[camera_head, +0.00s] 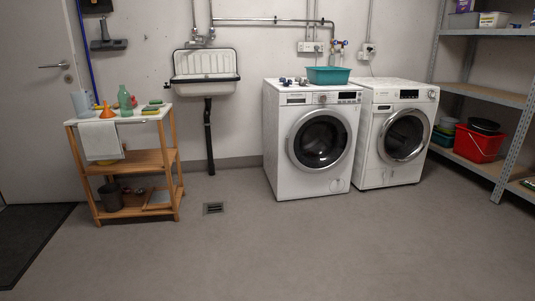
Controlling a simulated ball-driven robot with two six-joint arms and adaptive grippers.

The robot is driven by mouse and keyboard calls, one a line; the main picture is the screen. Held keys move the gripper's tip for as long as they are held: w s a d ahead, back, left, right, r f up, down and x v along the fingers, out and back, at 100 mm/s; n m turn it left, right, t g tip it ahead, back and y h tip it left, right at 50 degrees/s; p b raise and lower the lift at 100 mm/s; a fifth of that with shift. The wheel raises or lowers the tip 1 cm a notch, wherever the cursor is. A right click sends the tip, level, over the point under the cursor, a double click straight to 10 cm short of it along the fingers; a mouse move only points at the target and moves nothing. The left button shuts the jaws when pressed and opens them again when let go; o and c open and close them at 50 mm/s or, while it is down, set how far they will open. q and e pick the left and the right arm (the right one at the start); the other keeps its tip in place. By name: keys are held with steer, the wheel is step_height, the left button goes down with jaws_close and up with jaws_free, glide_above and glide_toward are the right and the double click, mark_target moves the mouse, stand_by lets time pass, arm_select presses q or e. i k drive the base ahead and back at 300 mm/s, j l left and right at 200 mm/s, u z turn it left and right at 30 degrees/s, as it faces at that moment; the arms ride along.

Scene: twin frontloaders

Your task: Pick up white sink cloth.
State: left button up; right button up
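A white cloth (100,140) hangs over the front edge of a small wooden shelf cart on the left side of the head view. It hangs flat, with its lower edge below the white top. A white wall sink (206,70) is mounted to the right of the cart, with a dark drain pipe under it. Neither of my grippers shows in the head view, so nothing of mine is seen near the cloth.
The wooden cart (174,158) carries bottles, an orange funnel (108,110) and sponges. Two frontloaders (285,165) stand right of the sink; a teal basin (328,75) sits on top. Metal shelving (513,150) is far right. A dark mat (32,235) lies left. The middle floor is clear.

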mark_target(299, 79)
steer(key=i, duration=2.55)
steer(key=i+z, duration=0.1)
steer(key=i, duration=0.55)
steer(key=i+j, duration=0.15)
steer(key=i, duration=0.45)
steer(key=i+z, duration=0.15)
steer(key=i, duration=0.5)
steer(key=i+j+z, duration=0.1)
steer(key=i+j, duration=0.15)
steer(key=i, duration=0.4)
